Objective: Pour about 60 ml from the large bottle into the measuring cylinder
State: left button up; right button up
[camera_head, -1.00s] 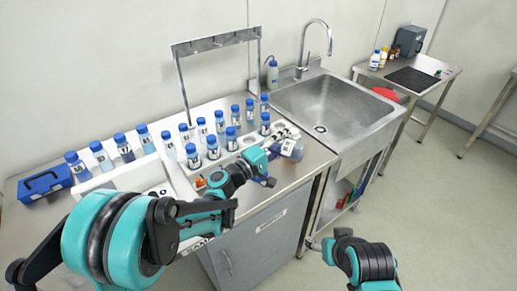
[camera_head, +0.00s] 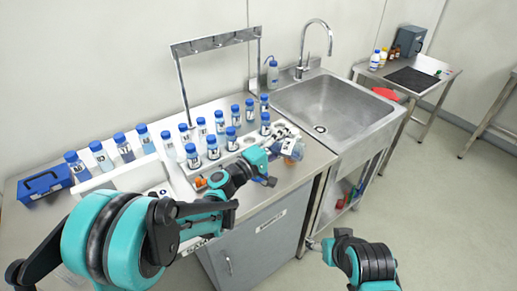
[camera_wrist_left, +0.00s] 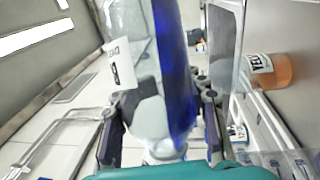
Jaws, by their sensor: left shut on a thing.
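My left gripper (camera_head: 283,141) is shut on a clear large bottle (camera_wrist_left: 143,75) with a white label and a blue band along one side. It is held between the two fingers at the sink-side end of the bench. In the head view the gripper and arm hide much of it. A labelled vessel with orange liquid (camera_wrist_left: 270,72) stands beside it in the wrist view; an orange patch also shows below the gripper in the head view (camera_head: 296,154). I cannot make out the measuring cylinder for certain. Part of my right arm shows at the bottom, but its fingers do not.
Several blue-capped bottles (camera_head: 212,148) stand in rows on the bench, close to my left arm. A blue box (camera_head: 44,184) lies at the left. A metal rack frame (camera_head: 216,42) rises behind them. The sink (camera_head: 335,108) on the right is empty.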

pick_arm(q)
jog(key=shift+r+n+t, duration=0.3)
jog(key=shift+r+n, duration=0.1)
jog(key=shift+n, duration=0.4)
dwell(1.8)
jog(key=f+m+y, duration=0.2)
jog(key=f+m, duration=0.1)
jog(key=m, duration=0.2)
jog(key=f+m+g+y+p, duration=0.1)
jog(key=f+m+y, duration=0.1)
jog(key=m, duration=0.4)
jog(key=d+f+m+g+y, duration=0.1)
jog(key=f+m+y, duration=0.2)
jog(key=f+m, duration=0.1)
jog(key=shift+s+f+m, duration=0.3)
jog(key=shift+f+m, duration=0.1)
jog(key=shift+m, duration=0.5)
jog(key=shift+s+p, duration=0.1)
jog(key=shift+p, duration=0.2)
dwell(2.0)
